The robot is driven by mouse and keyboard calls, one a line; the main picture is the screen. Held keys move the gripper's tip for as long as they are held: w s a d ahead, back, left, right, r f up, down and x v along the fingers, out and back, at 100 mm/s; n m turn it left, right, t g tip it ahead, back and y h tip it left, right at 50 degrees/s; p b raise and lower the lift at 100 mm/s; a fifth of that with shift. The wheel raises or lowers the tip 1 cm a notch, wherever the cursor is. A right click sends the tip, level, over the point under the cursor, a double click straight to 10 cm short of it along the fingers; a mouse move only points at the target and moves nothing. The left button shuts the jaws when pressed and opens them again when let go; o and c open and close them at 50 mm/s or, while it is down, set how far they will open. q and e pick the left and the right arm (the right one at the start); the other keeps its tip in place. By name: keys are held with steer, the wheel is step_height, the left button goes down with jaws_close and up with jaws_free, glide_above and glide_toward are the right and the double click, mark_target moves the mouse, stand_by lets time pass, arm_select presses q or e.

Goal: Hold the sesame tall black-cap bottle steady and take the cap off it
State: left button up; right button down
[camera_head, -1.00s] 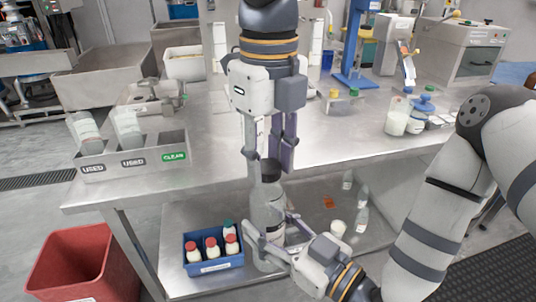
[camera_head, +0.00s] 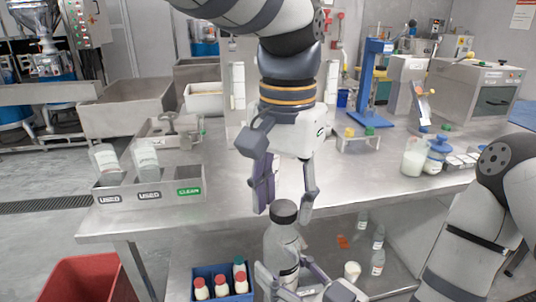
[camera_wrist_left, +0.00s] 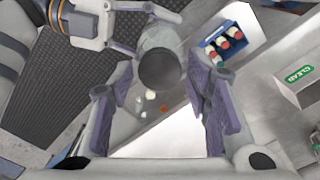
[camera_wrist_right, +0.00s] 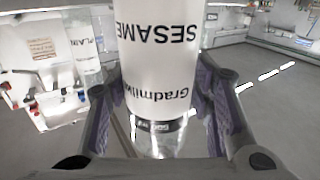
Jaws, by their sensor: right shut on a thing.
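The sesame bottle (camera_head: 281,240) is tall and clear, stands upright in front of the table edge, and has a black cap (camera_head: 284,208). Its white label (camera_wrist_right: 158,60) reads SESAME in the right wrist view. My right gripper (camera_head: 288,278) is shut around the lower part of the bottle from the right. My left gripper (camera_head: 284,207) points down from above, its fingers apart on either side of the cap. In the left wrist view the cap (camera_wrist_left: 160,68) shows between the open fingers, with gaps at both sides.
A blue crate (camera_head: 206,272) with several capped bottles is below left of the bottle. A grey bin (camera_head: 145,193) labelled USED and CLEAN stands on the table. Small bottles (camera_head: 377,262) and a white cup (camera_head: 352,271) are on the lower shelf.

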mark_target(286, 208)
arm_select(q)
step_height(286, 208, up, 4)
steer(key=shift+r, duration=0.2)
steer(key=m, duration=0.1)
steer(key=r+m, duration=0.1)
steer(key=shift+s+d+m, duration=0.15)
steer(key=shift+s+m, duration=0.05)
steer(key=shift+m, duration=0.1)
steer(key=shift+c, duration=0.3)
steer(key=m, duration=0.1)
steer(key=r+m, duration=0.1)
steer(key=m, duration=0.2)
steer(key=shift+r+m, duration=0.4)
steer(key=shift+w+a+r+m, duration=0.1)
steer(key=shift+a+r+m, duration=0.1)
steer(key=shift+m, duration=0.5)
steer(key=shift+f+m, duration=0.3)
steer(key=shift+f, duration=0.1)
step_height(286, 208, down, 7)
steer(key=shift+r, duration=0.1)
